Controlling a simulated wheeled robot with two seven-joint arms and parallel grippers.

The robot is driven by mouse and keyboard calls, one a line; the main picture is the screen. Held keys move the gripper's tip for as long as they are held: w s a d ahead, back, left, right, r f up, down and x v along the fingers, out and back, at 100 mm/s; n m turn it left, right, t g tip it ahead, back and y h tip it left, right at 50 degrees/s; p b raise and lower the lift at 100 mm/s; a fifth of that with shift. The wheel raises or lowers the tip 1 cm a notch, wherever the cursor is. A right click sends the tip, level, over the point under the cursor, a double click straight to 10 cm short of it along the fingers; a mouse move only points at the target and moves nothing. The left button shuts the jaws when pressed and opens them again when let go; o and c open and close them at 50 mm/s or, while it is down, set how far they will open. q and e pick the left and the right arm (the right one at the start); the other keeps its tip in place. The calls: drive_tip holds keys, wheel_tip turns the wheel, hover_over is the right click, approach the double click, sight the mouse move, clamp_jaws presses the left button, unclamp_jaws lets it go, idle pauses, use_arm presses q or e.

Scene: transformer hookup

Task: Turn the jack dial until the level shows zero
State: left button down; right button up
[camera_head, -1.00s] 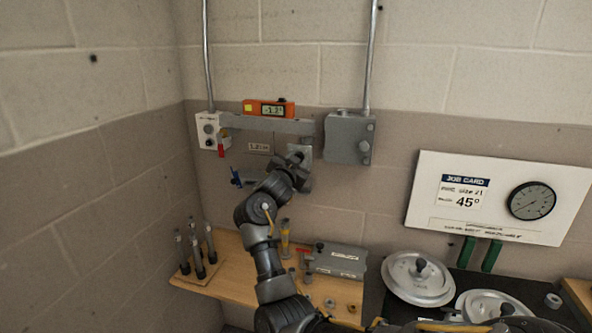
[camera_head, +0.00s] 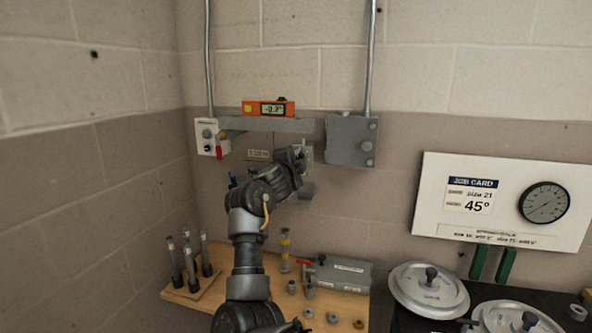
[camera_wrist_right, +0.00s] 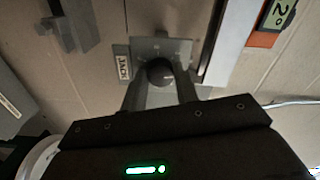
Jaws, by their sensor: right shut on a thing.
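The orange level (camera_head: 268,108) sits on the grey beam (camera_head: 262,125) on the wall. Its small display looks like about -0.3°, though the digits are blurry. The round black jack dial (camera_wrist_right: 159,70) is on a grey plate (camera_wrist_right: 148,46) labelled JACK in the right wrist view. My right gripper (camera_wrist_right: 161,90) is shut on the dial, one finger on each side. In the head view my right gripper (camera_head: 298,160) is at the wall below the beam's right end and hides the dial. My left gripper is not in view.
A grey box (camera_head: 351,140) with a conduit is right of the beam, and a switch box (camera_head: 208,136) is at its left. A job card board (camera_head: 502,201) with a gauge hangs at right. Below are a wooden shelf (camera_head: 200,290) with parts and round lids (camera_head: 428,288).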

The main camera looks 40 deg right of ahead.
drive_tip(key=shift+m+b, duration=0.35)
drive_tip(key=shift+m, duration=0.05)
idle(0.4)
drive_tip(key=o, duration=1)
drive_tip(key=shift+b+v, duration=1.65)
drive_tip(key=shift+v, duration=3.75)
